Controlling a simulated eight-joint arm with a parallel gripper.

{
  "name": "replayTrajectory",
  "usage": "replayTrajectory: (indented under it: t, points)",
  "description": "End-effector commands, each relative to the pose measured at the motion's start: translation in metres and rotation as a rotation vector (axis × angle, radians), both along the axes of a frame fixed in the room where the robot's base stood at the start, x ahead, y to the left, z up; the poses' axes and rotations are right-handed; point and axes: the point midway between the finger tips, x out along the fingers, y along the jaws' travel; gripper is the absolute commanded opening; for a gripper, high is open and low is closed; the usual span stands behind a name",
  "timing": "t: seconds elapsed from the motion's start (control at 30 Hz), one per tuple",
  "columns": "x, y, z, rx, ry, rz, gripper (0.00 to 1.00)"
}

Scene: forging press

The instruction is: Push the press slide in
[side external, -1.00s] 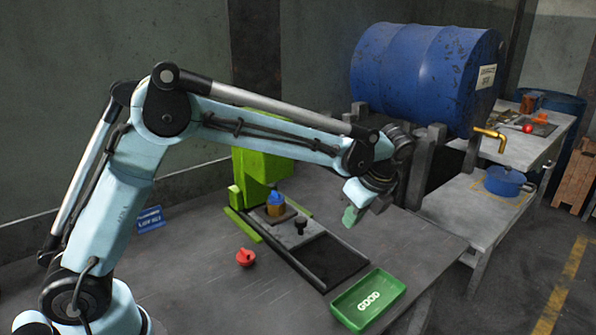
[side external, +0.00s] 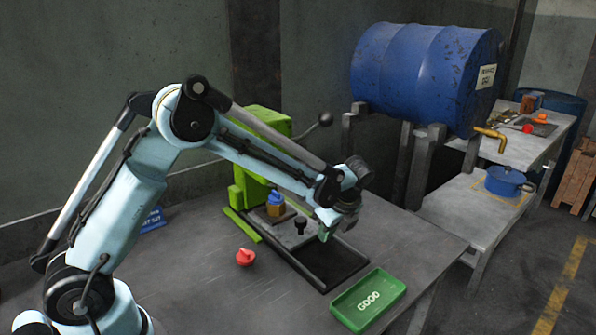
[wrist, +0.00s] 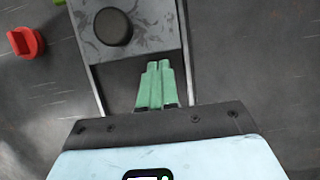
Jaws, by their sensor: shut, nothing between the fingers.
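The green press (side external: 262,125) stands at the back of the table, partly hidden by my arm. Its grey slide (wrist: 150,32) lies between dark rails and carries a black knob (side external: 300,224), which shows in the wrist view (wrist: 113,27) as a dark round top. A blue-and-orange piece (side external: 275,204) sits on the slide closer to the press. My gripper (side external: 326,233) is low over the rail frame, on the front side of the knob. In the wrist view its green fingers (wrist: 157,65) are together and empty, with tips at the slide's front edge; contact cannot be told.
A red piece (side external: 245,257) lies on the table left of the rails. A green GOOD tray (side external: 368,301) is at the front right. A black-balled lever (side external: 325,119) sticks out from the press.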

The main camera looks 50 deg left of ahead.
Motion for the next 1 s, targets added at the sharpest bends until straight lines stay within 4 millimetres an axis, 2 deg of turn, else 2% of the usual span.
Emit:
replayTrajectory:
  t: [0.47, 0.7, 1.0]
  points:
    - [0.000, 0.007, 0.000, 0.000, 0.000, 0.001, 0.00]
    - [0.000, 0.033, 0.000, 0.001, 0.000, 0.002, 0.00]
    - [0.000, 0.035, 0.000, 0.005, 0.000, 0.003, 0.00]
